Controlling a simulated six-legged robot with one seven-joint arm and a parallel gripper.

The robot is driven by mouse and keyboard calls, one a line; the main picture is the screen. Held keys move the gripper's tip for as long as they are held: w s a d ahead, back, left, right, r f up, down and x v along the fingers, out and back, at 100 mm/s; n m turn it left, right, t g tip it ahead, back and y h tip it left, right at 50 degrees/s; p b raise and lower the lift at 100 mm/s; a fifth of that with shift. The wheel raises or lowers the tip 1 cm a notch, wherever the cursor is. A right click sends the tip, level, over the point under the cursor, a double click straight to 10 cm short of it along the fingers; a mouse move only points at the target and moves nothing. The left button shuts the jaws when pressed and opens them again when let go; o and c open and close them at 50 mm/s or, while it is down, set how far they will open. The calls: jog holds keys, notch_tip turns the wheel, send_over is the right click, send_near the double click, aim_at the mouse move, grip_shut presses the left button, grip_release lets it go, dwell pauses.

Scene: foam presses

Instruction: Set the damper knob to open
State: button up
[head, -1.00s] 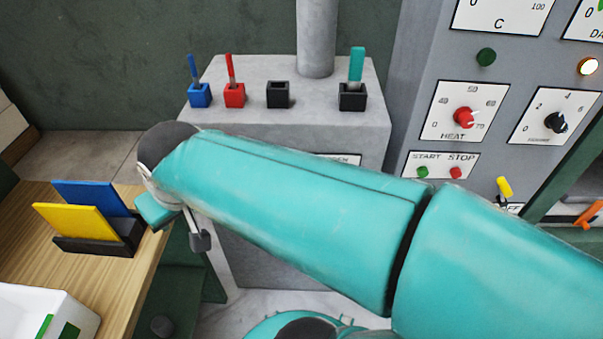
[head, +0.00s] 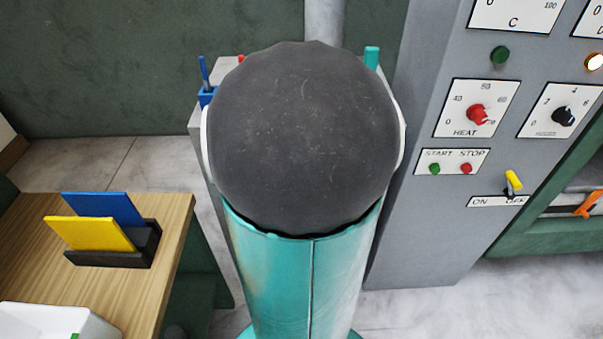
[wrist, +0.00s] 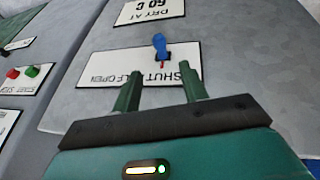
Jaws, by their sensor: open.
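A blue knob (wrist: 159,45) with a small red part at its base stands on a white label plate (wrist: 186,51) in the wrist view. The lettering on the plate is upside down in the picture and includes "SHUT" and "OPEN"; my fingers partly cover it. The knob's exact setting cannot be told. My gripper (wrist: 160,79) is open and empty, its two dark green fingers spread, with the knob just beyond the gap between them. No contact with the knob shows. In the head view my own arm hides the gripper and this knob.
A grey panel (head: 420,236) with a red heat knob (head: 477,114), a black knob (head: 563,116) and a yellow lever (head: 513,181) stands right in the head view. A wooden table (head: 180,222) with blue and yellow plates (head: 100,208) is at left.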

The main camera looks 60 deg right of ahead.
jog(key=x, duration=0.9)
grip_shut()
